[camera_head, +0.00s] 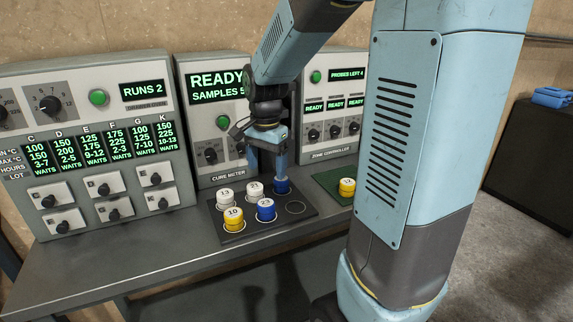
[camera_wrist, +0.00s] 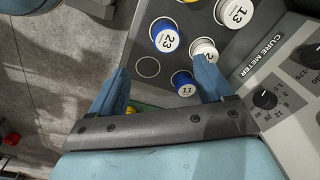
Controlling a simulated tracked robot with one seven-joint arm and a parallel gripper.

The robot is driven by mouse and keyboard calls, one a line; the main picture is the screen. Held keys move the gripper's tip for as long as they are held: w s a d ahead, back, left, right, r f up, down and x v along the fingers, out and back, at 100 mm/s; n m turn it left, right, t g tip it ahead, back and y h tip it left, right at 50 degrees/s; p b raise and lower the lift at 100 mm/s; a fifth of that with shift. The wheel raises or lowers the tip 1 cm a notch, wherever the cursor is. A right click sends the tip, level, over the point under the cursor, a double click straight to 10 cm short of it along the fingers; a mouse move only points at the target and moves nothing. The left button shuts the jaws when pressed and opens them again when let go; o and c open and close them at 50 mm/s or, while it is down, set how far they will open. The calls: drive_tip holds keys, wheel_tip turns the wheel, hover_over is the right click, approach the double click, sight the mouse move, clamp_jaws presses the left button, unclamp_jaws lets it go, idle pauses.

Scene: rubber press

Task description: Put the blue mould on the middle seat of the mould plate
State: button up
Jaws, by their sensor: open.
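Two blue pots with white tops stand on a dark plate (camera_head: 236,236) on the bench. One, marked 23 (camera_head: 266,209), is in the front row. The other (camera_head: 282,187) is at the back right and reads 11 in the wrist view (camera_wrist: 184,84). My gripper (camera_head: 267,168) is open above the back row, near the pot marked 11. In the wrist view its fingers (camera_wrist: 160,88) are wide apart, with that pot showing between them, nearer the right finger. I cannot tell whether they touch it. No label tells which blue piece or which plate is meant.
White pots (camera_head: 225,197) and a yellow pot (camera_head: 233,219) share the dark plate; its front right ring (camera_head: 295,208) is empty. A yellow pot (camera_head: 347,187) sits on a green mat (camera_head: 328,182). The cure meter (camera_head: 212,150) and zone controller (camera_head: 330,135) stand close behind.

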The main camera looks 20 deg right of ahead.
drive_tip(key=s+r+n+t, duration=0.2)
drive_tip(key=s+r+n, duration=0.3)
drive_tip(key=s, duration=0.3)
drive_tip(key=s+r+n+t, duration=0.3)
drive_tip(key=s+r+n, duration=0.2)
drive_tip(key=s, duration=0.4)
drive_tip(key=shift+s+n, duration=0.3)
drive_tip(key=shift+n, duration=0.2)
